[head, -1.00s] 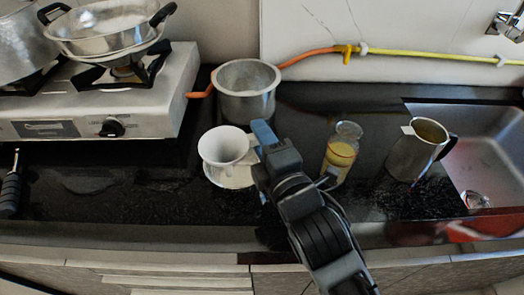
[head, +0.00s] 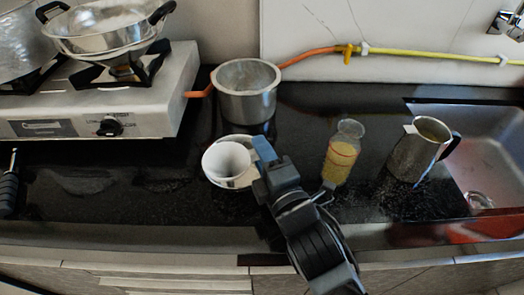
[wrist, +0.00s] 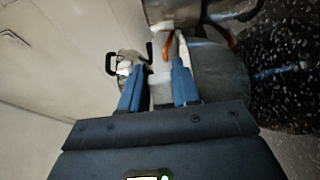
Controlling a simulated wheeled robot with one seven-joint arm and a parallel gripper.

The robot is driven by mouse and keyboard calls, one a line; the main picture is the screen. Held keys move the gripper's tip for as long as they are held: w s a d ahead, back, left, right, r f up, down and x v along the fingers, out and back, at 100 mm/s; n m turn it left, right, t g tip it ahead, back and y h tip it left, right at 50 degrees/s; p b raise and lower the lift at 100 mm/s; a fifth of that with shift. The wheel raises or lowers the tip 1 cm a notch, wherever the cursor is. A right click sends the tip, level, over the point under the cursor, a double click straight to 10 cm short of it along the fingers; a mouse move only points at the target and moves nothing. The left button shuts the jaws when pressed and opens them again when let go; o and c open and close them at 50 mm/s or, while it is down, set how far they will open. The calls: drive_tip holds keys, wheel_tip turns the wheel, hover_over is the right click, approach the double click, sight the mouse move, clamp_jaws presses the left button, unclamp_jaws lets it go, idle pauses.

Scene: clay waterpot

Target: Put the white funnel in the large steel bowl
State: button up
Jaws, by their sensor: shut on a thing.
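The white funnel (head: 226,162) is tilted with its wide mouth facing the camera in the head view. My gripper (head: 263,152) is shut on its right side; the blue fingers (wrist: 158,88) flank a pale strip in the wrist view. A shiny round steel bowl (head: 243,182) on the counter shows around and below the funnel. I cannot tell whether the funnel touches it. A deeper steel pot (head: 247,103) stands just behind, empty as far as I see. The funnel's lower part is hidden.
A glass bottle with yellow liquid (head: 341,160) stands right of my gripper. A steel jug (head: 418,152) is beside the sink (head: 482,150). A stove (head: 150,95) holding a two-handled pan (head: 108,38) is at left.

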drive_tip(key=o, duration=0.7)
drive_tip(key=shift+f, duration=0.25)
drive_tip(key=shift+o, duration=0.2)
drive_tip(key=shift+r, duration=0.35)
drive_tip(key=v, duration=0.8)
drive_tip(key=b+v, duration=0.1)
drive_tip(key=v, duration=0.3)
drive_tip(key=shift+r, duration=0.4)
drive_tip(key=s+d+f+m, duration=0.1)
drive_tip(key=s+d+m, duration=0.1)
drive_tip(key=s+d, duration=0.1)
drive_tip(key=s+d+f+m+h, duration=0.1)
drive_tip(key=s+d, duration=0.1)
drive_tip(key=shift+f, duration=0.3)
drive_tip(key=s+d+m+h, duration=0.1)
drive_tip(key=s+d+m, duration=0.2)
drive_tip(key=s+m, duration=0.3)
drive_tip(key=s+d+r+m+g+h, duration=0.1)
drive_tip(key=s+d+m+h, duration=0.1)
drive_tip(key=s+d+m, duration=0.2)
drive_tip(key=s+d+r+m+h, duration=0.1)
drive_tip(key=s+d+m+h, duration=0.1)
drive_tip(key=s+m, duration=0.7)
drive_tip(key=s+d, duration=0.1)
drive_tip(key=s, duration=0.2)
drive_tip(key=shift+d+g, duration=0.25)
drive_tip(key=shift+g, duration=0.15)
